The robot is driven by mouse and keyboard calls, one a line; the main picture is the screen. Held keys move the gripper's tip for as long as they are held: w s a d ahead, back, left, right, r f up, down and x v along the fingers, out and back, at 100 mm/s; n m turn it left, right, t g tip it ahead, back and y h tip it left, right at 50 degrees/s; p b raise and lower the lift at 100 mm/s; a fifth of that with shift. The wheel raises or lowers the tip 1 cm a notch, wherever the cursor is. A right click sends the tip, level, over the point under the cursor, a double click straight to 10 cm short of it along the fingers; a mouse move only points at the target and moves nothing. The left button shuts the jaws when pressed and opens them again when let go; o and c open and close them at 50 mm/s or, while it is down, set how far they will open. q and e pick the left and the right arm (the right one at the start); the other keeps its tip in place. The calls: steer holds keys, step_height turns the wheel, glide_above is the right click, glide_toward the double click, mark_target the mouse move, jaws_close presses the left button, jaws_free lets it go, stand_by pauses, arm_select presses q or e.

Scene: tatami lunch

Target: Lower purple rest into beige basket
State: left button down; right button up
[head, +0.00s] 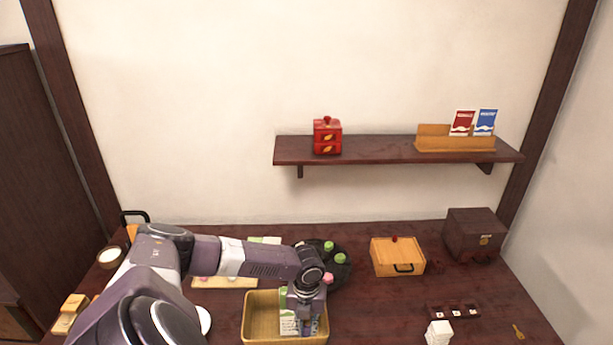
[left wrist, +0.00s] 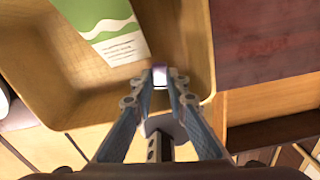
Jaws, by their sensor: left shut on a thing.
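The beige basket (head: 262,318) stands on the dark table at the bottom centre of the head view; it also fills the upper left of the left wrist view (left wrist: 45,65). My left gripper (head: 306,322) points down over the right part of the basket. In the left wrist view my left gripper (left wrist: 160,80) is shut on a small purple rest (left wrist: 160,75), which shows between the fingertips near the basket's right side. I cannot tell its height over the basket floor. The rest cannot be made out separately in the head view. My right gripper is not in view.
A green and white packet (left wrist: 112,30) is in the basket beside the gripper. A dark round tray (head: 343,287) with green items lies behind. A yellow wooden box (head: 398,258), a dark chest (head: 474,236) and a white stack (head: 438,333) stand to the right. A wall shelf (head: 375,151) hangs above.

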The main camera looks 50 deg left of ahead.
mark_target(307, 332)
arm_select(q)
steer(key=shift+f+b, duration=1.3)
steer(key=shift+f, duration=0.65)
stand_by(0.6)
steer(key=c, duration=1.8)
jaws_free()
steer(key=shift+r, duration=0.1)
step_height(307, 332, up, 12)
steer(key=shift+f, duration=0.1)
